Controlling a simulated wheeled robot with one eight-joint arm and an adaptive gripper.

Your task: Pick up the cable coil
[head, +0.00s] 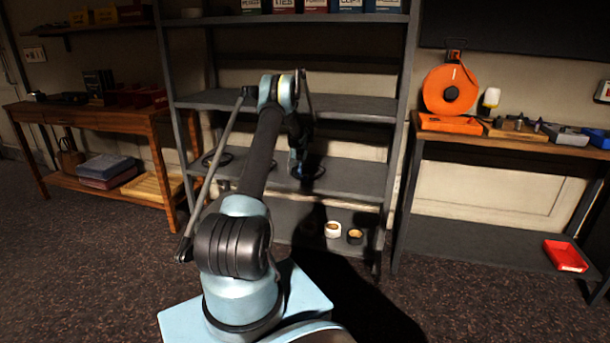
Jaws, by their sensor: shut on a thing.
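A dark cable coil (315,172) is at the middle shelf of the grey rack, just right of my gripper. My gripper (295,168) reaches down at that shelf and is shut on this coil. The fingertips are small and dark here, so the exact grip is hard to see. I cannot tell whether the coil touches the shelf or is slightly above it. A second dark coil (218,158) lies on the same shelf to the left, partly hidden behind my arm.
The grey rack's upper shelf (350,108) is close above my gripper. An orange cable reel (450,91) stands on the right bench. The middle shelf's right part is clear.

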